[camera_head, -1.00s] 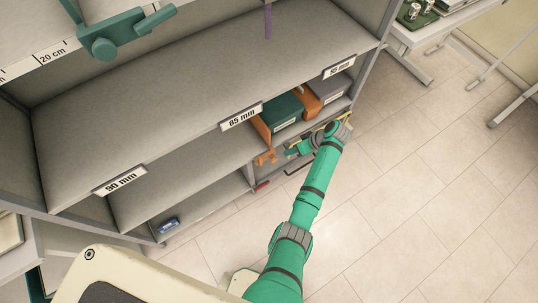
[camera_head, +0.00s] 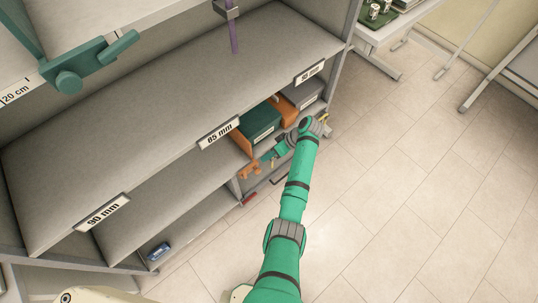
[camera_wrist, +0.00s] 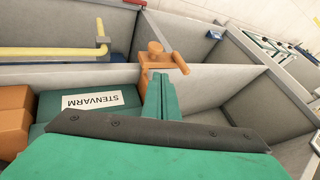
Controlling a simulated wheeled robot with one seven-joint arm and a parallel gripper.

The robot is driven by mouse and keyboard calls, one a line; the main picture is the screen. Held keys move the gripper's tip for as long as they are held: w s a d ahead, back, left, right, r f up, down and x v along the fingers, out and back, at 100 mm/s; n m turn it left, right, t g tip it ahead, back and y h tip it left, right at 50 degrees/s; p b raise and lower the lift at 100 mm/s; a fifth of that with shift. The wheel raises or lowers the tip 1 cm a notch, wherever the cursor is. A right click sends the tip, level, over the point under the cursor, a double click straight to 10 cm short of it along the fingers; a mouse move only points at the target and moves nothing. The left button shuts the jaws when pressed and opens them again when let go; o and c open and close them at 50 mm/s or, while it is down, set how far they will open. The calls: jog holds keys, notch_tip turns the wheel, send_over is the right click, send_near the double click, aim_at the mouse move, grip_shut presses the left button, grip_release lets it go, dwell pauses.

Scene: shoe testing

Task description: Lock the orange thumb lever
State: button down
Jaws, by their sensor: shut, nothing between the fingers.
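The orange thumb lever (camera_head: 249,169) sticks out at the front of the lower shelf compartment, below the 85 mm label. In the wrist view the orange lever (camera_wrist: 163,58) sits at a grey divider wall, with a rounded upright part and an arm slanting down to the right. My gripper (camera_head: 267,158) is just right of the lever in the head view. In the wrist view my green gripper fingers (camera_wrist: 160,88) are shut and empty, with their tips just below the lever's arm. I cannot tell whether they touch it.
A dark green box (camera_head: 259,122) labelled STENVARM and orange boxes (camera_wrist: 14,122) fill the compartment beside the lever. A yellow bar (camera_wrist: 52,53) runs behind the divider. A blue object (camera_head: 159,252) lies on the lower left shelf. The floor (camera_head: 400,220) to the right is clear.

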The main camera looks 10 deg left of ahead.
aim_at(245, 174)
jog(key=x, duration=0.4)
jog(key=s+x, duration=0.1)
jog(key=x, duration=0.1)
jog(key=shift+a+r, duration=0.1)
jog(key=shift+a, duration=0.35)
jog(key=shift+s+a, duration=0.35)
jog(key=shift+s, duration=0.2)
jog(key=shift+s+a, duration=0.35)
jog(key=shift+s, duration=0.2)
jog(key=shift+r, duration=0.1)
